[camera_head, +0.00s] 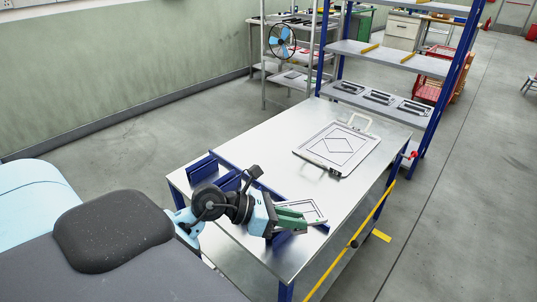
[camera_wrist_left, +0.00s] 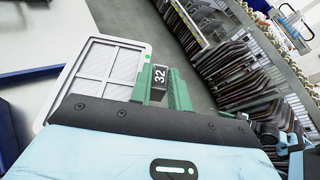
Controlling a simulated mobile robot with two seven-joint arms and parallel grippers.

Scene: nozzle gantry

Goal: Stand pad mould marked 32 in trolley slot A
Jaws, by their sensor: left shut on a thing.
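My left gripper (camera_head: 290,219) is shut, with green fingers, at the front of the metal table. It holds the pad mould marked 32 (camera_head: 309,209), a pale framed plate. In the left wrist view the mould (camera_wrist_left: 108,62) shows grey panels in a white frame, tilted, to the left of the fingers (camera_wrist_left: 162,88). The black tag (camera_wrist_left: 159,75) between the fingers reads 32. In the head view the mould is over or beside the table's front right corner; I cannot tell whether it touches. My right gripper is not in view. I cannot make out a slot marked A.
Blue upright plates (camera_head: 203,168) stand at the table's left end. A blue-posted shelf (camera_head: 385,58) stands behind. Several dark panels (camera_wrist_left: 232,72) stand in a rack in the wrist view.

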